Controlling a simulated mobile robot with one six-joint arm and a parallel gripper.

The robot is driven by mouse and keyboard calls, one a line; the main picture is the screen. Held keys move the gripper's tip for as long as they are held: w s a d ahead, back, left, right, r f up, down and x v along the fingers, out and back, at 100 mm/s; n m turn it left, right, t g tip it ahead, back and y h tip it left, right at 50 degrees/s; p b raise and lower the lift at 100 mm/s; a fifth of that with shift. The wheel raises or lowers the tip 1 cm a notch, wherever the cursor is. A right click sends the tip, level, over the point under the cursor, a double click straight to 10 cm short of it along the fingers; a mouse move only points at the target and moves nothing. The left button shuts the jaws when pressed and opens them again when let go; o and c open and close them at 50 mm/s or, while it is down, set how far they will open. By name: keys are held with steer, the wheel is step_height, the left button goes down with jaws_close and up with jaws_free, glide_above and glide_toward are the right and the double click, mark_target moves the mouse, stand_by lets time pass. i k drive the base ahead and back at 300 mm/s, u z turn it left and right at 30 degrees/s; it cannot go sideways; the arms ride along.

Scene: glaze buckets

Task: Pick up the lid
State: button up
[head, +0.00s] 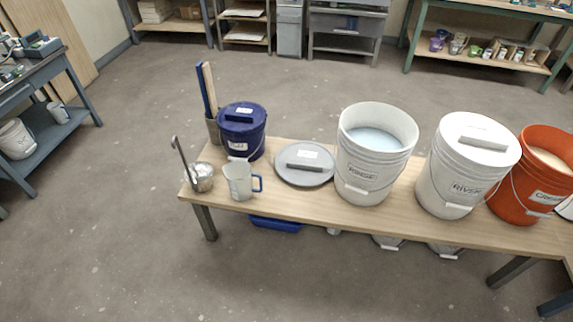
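A round grey lid (291,176) with a dark bar handle (303,168) and a small white label lies flat on the wooden bench (275,206). It lies between a measuring jug and an open white bucket (360,172) of pale blue liquid. A dark blue bucket (247,143) wears a blue lid (255,114), and a second white bucket (450,178) wears a white lid (502,148). My gripper is not in the head view.
A white jug (237,183) with a blue handle and a metal ladle in a small pot (203,180) stand left of the grey lid. An orange bucket (512,195) without a lid stands at the right. Shelves (480,58) line the back; open floor lies between.

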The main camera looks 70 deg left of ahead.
mark_target(300, 164)
steer(key=z, duration=0.8)
steer(key=k, duration=0.15)
steer(key=u, duration=2.7)
steer(key=k, duration=0.15)
steer(key=u, duration=1.65)
steer(key=k, duration=0.65)
steer(key=z, duration=0.2)
steer(key=i, duration=0.65)
steer(key=z, duration=0.1)
